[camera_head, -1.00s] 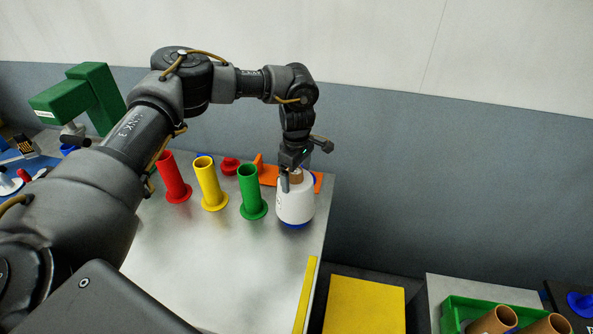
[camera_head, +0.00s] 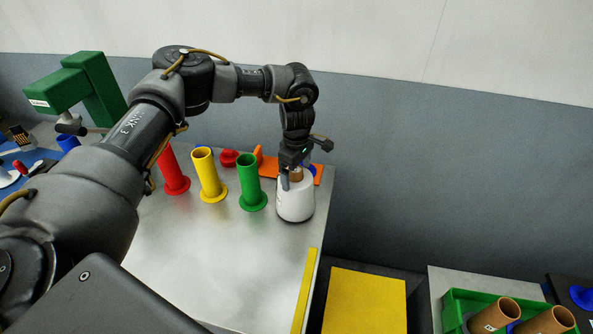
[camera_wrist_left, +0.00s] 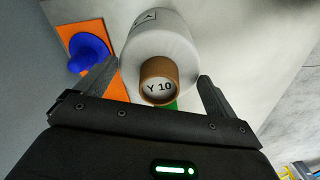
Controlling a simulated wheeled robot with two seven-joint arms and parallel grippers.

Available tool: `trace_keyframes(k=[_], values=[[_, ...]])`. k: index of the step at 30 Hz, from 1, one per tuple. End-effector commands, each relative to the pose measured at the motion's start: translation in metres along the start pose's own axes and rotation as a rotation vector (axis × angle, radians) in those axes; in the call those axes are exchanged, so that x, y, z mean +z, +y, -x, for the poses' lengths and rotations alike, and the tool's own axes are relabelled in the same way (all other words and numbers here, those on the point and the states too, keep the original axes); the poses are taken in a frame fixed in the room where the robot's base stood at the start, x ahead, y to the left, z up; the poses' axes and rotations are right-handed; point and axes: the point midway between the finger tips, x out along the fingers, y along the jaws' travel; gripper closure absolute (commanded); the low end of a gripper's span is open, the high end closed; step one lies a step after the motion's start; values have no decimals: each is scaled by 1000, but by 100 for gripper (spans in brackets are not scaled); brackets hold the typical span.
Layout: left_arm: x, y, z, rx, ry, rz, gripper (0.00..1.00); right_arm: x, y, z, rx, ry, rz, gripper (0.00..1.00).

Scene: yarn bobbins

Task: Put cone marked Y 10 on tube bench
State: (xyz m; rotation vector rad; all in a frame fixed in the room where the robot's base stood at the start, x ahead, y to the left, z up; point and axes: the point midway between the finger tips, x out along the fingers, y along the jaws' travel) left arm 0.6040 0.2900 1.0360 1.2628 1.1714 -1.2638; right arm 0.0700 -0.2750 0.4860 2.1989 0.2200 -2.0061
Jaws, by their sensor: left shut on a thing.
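A white yarn cone (camera_head: 295,200) has a brown core tube with "Y 10" on its end, which reads in the wrist view (camera_wrist_left: 158,84). It stands upright near the right side of the grey bench (camera_head: 225,265), right of the green tube (camera_head: 249,184). Its base looks at or very near the bench top; exact contact is hard to tell. My left gripper (camera_head: 292,172) is over it from above, shut on the cone's top end, with a finger on either side in the wrist view (camera_wrist_left: 153,95). My right gripper is out of view.
Red (camera_head: 173,172) and yellow (camera_head: 208,178) flanged tubes stand left of the green one. An orange piece (camera_head: 268,168) lies behind the cone. A yellow strip (camera_head: 304,292) edges the bench. A green crate (camera_head: 455,305) holds brown tubes at right. The bench front is clear.

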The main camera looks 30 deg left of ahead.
Motion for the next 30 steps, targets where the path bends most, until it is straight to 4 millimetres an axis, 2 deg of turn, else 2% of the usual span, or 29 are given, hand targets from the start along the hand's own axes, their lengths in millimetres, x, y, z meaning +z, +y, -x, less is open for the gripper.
trace_keyframes(k=[10,11,12,18,22,26,30], values=[[0,0,-5,2,0,0,71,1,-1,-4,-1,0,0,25],[0,1,-4,2,0,0,3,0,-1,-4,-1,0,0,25],[0,0,-4,2,0,0,0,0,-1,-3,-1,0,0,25],[0,0,-5,-1,0,0,0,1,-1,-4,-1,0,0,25],[0,1,1,2,-1,0,0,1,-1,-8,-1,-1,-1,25],[0,1,22,5,-1,-1,0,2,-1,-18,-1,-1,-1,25],[0,1,51,5,0,0,0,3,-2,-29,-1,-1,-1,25]])
